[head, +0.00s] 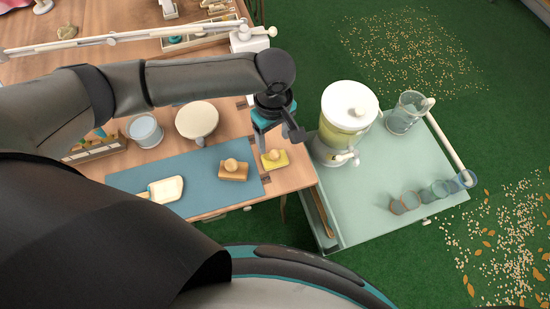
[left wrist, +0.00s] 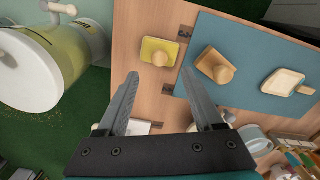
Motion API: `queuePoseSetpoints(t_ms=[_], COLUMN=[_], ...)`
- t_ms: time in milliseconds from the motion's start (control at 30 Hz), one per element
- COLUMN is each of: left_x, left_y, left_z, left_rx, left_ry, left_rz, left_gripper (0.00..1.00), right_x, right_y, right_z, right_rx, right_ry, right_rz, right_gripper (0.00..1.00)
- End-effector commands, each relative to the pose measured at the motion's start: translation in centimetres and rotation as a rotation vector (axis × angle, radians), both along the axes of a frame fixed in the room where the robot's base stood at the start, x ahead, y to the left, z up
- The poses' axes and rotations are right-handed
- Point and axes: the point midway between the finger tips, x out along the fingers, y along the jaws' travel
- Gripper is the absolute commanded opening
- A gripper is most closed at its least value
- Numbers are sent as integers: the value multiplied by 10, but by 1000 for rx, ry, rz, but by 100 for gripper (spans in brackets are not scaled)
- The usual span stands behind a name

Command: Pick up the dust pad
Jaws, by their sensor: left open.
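Two knobbed pads are in view, and I cannot tell for sure which is the dust pad. A yellow pad (head: 281,162) with a round wooden knob lies on the bare wood at the table's right end; it also shows in the left wrist view (left wrist: 172,50). A tan-brown pad (head: 233,176) with a similar knob lies on the blue mat; it also shows in the left wrist view (left wrist: 207,61). My left gripper (head: 265,133) is open and empty above the table, just behind the yellow pad. In the left wrist view its fingertips (left wrist: 160,74) point toward the yellow pad, apart from it.
The blue mat (head: 195,163) also holds a white scoop-like tool (head: 166,189). A round-topped stool-like item (head: 197,120) and a jar (head: 145,130) stand behind it. At right, a pale cart (head: 375,190) carries a drink dispenser (head: 345,115), a pitcher (head: 408,112) and several glasses.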

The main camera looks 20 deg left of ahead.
Motion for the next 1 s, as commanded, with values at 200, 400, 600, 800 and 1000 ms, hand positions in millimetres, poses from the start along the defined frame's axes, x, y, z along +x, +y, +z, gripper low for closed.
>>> queuePoseSetpoints(t_ms=[200, 400, 600, 800, 1000], left_x=[0, -2, -2, -2, -2], left_y=[-1, -3, -3, -3, -3], left_z=[-16, -47, -60, -60, -59], left_rx=[0, 0, 0, 0, -1], left_ry=[-1, -1, -2, -2, -2], left_rz=[-1, 0, -1, -1, -1], left_gripper=[68, 68, 68, 68, 46], right_x=[16, 18, 17, 15, 13], right_y=[2, 3, 3, 2, 2], right_z=[-5, -16, -20, -19, -19], right_rx=[4, 6, 5, 5, 4], right_ry=[-28, -30, -30, -26, -22], right_rz=[0, -1, -1, -2, -2], right_gripper=[67, 67, 67, 67, 67])
